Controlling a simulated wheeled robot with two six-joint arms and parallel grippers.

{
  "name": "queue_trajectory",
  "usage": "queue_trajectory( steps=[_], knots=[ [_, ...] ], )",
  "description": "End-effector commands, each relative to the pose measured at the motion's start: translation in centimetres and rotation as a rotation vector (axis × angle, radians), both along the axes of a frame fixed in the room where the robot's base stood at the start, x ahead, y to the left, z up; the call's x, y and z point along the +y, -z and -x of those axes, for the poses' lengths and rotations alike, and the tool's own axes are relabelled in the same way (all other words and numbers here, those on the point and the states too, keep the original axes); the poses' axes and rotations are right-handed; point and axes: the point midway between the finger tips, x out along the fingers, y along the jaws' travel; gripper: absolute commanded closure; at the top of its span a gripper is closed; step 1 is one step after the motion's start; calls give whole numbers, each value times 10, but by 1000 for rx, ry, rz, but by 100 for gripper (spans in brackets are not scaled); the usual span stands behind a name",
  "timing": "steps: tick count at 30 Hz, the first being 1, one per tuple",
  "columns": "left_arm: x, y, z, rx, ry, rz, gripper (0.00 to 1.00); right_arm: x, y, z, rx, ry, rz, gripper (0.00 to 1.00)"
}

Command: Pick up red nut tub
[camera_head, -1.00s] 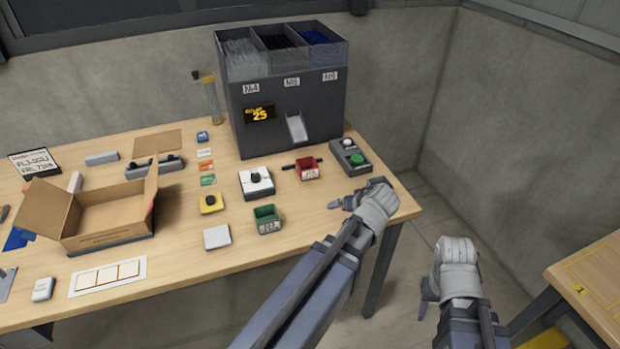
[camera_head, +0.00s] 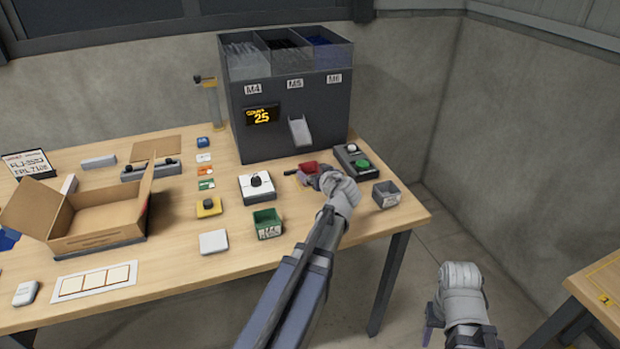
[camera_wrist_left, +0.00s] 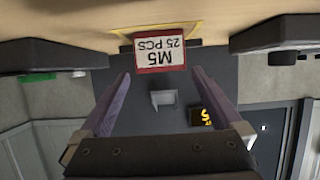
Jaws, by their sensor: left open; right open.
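The small red nut tub (camera_head: 309,168) stands on the wooden table in front of the dark feeder's chute, partly hidden by my left gripper. In the left wrist view its labelled face (camera_wrist_left: 161,53), reading "M5 25 PCS", appears upside down, between and beyond the fingers. My left gripper (camera_head: 318,178) is open at the tub's near side; in the wrist view its two fingers (camera_wrist_left: 160,82) are spread, and I see no clear contact with the tub. My right gripper (camera_head: 431,318) is open and empty, low at the right, away from the table.
The feeder (camera_head: 285,125) stands behind the tub. A button box (camera_head: 352,159) and a grey tub (camera_head: 386,194) are to the right. A green tub (camera_head: 267,223) and a white unit with a black knob (camera_head: 257,187) are to the left. An open carton (camera_head: 95,215) is further left.

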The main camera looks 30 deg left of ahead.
Motion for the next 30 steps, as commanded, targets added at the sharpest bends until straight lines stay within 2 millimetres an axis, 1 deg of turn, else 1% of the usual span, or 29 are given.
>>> queue_trajectory(
  steps=[5, 12, 15, 22, 23, 30],
  knots=[
    [5, 2, -3, 1, -1, 1, 0, 0, 2, 0, 0, 0, 0, 50],
    [29, 15, -24, 1, -2, 1, 0, 0, 15, 0, 0, 0, 0, 50],
    [37, 18, -30, 0, -1, 1, 0, 0, 18, 0, 0, 0, 0, 50],
    [38, 17, -30, 1, 0, 1, 0, 0, 17, 0, 0, 0, 0, 50],
    [38, 17, -30, 1, 0, 1, 2, 0, 17, 0, 0, 0, 0, 50],
    [38, 17, -30, 1, 0, 1, 29, 0, 17, 0, 0, 0, 0, 50]
  ],
)
